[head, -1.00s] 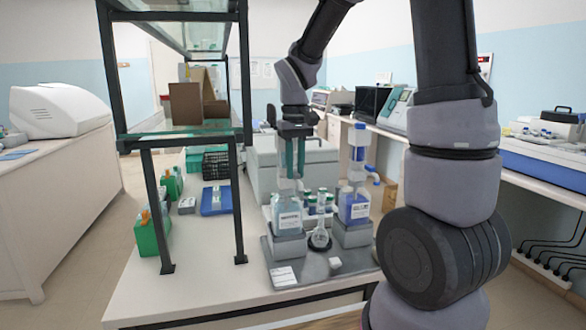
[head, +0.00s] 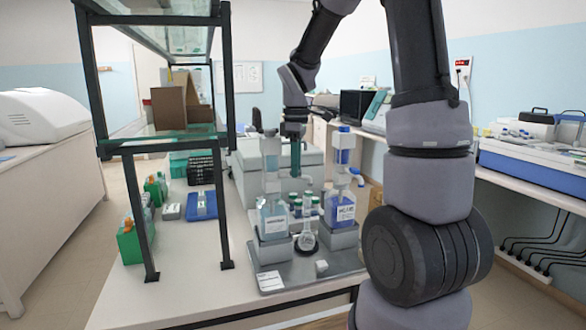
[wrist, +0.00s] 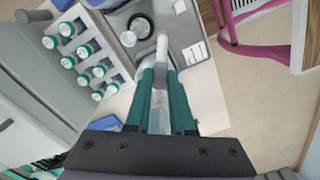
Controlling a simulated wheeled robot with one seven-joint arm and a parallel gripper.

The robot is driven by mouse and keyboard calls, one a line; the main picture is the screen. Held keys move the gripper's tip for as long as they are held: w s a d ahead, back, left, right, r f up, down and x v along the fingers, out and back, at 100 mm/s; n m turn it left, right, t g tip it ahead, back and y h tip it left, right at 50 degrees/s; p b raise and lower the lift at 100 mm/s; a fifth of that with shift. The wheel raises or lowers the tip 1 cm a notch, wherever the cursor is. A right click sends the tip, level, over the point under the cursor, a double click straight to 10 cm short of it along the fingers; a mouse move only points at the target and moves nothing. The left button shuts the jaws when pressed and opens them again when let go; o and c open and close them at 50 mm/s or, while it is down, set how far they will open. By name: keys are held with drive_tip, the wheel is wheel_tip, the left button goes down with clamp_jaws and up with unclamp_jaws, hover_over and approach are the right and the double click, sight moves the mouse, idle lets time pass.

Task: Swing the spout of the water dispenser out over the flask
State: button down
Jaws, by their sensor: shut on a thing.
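The water dispenser (head: 272,217) is the left bottle of pale liquid, with a clear upright column on top. My gripper (head: 296,172) is at the right of that column, fingers pointing down. In the wrist view its green fingers (wrist: 161,95) are shut on the dispenser's white spout (wrist: 162,48), whose end shows beyond the fingertips. The flask (head: 307,238) stands on the grey tray, between the two dispensers. From above, its round mouth (wrist: 128,38) seems to lie left of the spout's end. The fingers hide part of the spout.
A second dispenser (head: 340,207) with blue liquid stands right of the flask, its spout turned right. Several capped bottles (head: 308,203) stand behind the flask. A small white block (head: 321,267) lies on the tray (head: 285,282). A shelf frame (head: 222,130) rises at left.

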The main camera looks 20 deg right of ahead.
drive_tip(key=shift+w+d+n, duration=0.2)
drive_tip(key=shift+w+n, duration=0.45)
drive_tip(key=shift+n, duration=0.4)
drive_tip(key=shift+w+d+n, duration=0.2)
drive_tip(key=shift+w+n, duration=0.45)
drive_tip(key=shift+n, duration=0.45)
drive_tip(key=shift+w+d+n, duration=0.2)
drive_tip(key=shift+w+n, duration=0.45)
drive_tip(key=shift+n, duration=0.4)
drive_tip(key=c, duration=0.8)
unclamp_jaws()
drive_tip(key=shift+o, duration=0.2)
wheel_tip(320, 180, up, 11)
